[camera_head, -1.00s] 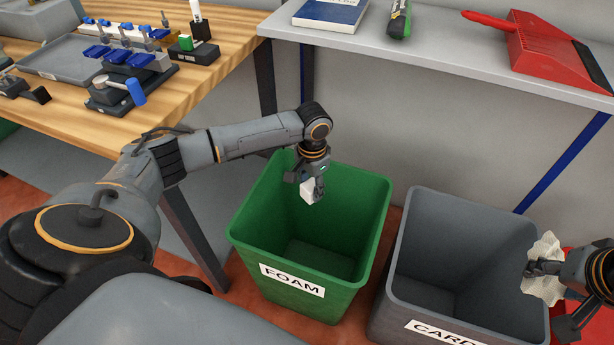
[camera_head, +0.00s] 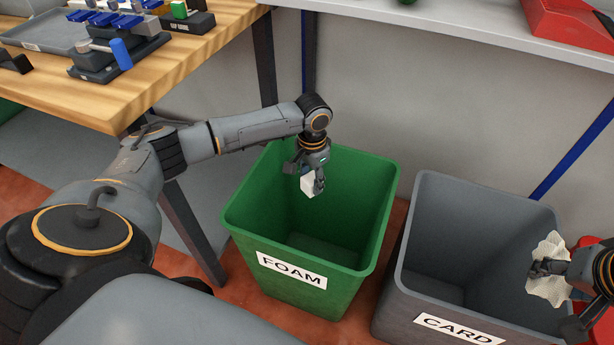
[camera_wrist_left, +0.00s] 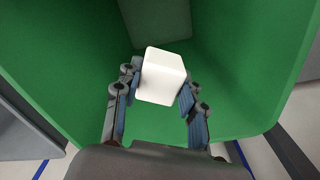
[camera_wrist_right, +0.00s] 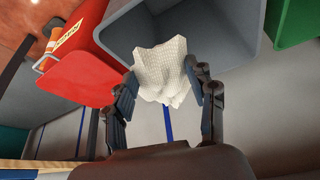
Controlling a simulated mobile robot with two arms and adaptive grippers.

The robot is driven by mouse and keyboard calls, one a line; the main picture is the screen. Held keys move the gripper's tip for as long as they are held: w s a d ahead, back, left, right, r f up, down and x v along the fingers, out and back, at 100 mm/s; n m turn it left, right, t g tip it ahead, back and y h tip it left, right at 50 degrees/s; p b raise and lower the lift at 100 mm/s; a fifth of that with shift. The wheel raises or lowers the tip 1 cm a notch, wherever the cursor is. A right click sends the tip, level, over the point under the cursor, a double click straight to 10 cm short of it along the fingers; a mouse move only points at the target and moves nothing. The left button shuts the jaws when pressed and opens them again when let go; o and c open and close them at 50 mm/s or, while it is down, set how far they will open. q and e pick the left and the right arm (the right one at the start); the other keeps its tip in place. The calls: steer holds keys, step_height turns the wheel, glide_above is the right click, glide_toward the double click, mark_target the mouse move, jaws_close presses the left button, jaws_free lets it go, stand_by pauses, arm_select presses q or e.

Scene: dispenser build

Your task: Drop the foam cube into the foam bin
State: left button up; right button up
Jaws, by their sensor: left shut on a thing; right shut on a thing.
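The white foam cube (camera_head: 308,185) is held by my left gripper (camera_head: 312,180) over the open mouth of the green foam bin (camera_head: 251,224). In the left wrist view the cube (camera_wrist_left: 162,76) sits between both fingers of the left gripper (camera_wrist_left: 160,92), with the green bin's walls (camera_wrist_left: 60,70) around it. The bin carries a FOAM label. My right gripper (camera_head: 553,268) is shut on a crumpled white textured piece (camera_head: 547,285) above the right side of the grey bin. That piece also shows in the right wrist view (camera_wrist_right: 160,72).
The grey bin (camera_head: 413,290) labelled CARD stands just right of the green one. A red bin (camera_wrist_right: 95,50) is beside it. A wooden workbench (camera_head: 160,75) with blue-handled fixtures is at the upper left. A grey shelf (camera_head: 440,28) runs above the bins.

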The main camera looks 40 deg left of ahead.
arm_select(q)
steer(key=o, duration=0.8)
steer(key=shift+c, duration=0.2)
step_height(320, 180, up, 12)
stand_by(0.5)
